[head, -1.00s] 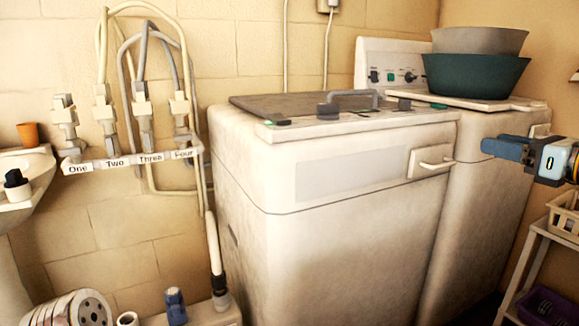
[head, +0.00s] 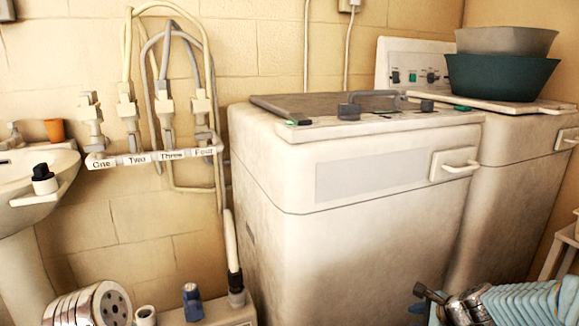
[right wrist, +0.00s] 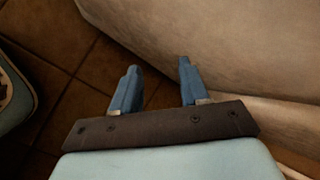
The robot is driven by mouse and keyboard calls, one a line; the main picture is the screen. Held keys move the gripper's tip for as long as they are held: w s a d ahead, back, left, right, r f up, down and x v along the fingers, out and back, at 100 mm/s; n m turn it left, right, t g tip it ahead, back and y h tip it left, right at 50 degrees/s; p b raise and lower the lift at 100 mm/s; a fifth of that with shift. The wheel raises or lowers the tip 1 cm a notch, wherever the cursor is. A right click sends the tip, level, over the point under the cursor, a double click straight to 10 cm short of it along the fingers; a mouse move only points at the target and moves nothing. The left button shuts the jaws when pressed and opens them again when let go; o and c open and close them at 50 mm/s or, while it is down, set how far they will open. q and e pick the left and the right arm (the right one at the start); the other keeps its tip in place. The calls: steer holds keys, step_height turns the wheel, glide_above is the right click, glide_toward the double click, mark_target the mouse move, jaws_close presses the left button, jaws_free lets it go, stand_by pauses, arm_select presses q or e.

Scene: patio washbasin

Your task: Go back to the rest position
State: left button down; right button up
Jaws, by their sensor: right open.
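My right gripper (right wrist: 158,64) is open and empty in the right wrist view, with its two blue fingers apart. Brown floor tiles (right wrist: 55,75) and a pale smooth surface lie beyond the fingers. In the head view my right arm shows at the lower right corner, low in front of the white machines. My left gripper is not in view.
A white top-lid washing machine (head: 375,240) stands in the middle, with another machine at right carrying a green basin (head: 500,77) and a grey basin (head: 505,41). Labelled taps (head: 153,157) and a washbasin (head: 30,180) are at left. A shelf (head: 562,245) edges in at right.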

steer(key=s+a+f+n+g, duration=0.2)
steer(key=s+a+f+n, duration=0.25)
steer(key=f, duration=0.35)
steer(key=s+a+f+n+g, duration=0.1)
steer(key=s+a+f+n, duration=0.35)
steer(key=f, duration=0.25)
steer(key=s+a+f+n+g, duration=0.1)
steer(key=s+a+f+n, duration=0.3)
steer(key=s, duration=0.4)
steer(key=s+a+f+n+g, duration=0.2)
steer(key=s+a+f+n, duration=0.3)
steer(key=s+a+n, duration=0.1)
steer(key=shift+s+a+f+n, duration=0.25)
steer(key=shift+s+a+n, duration=0.15)
steer(key=shift+s+a, duration=0.4)
steer(key=shift+d, duration=0.15)
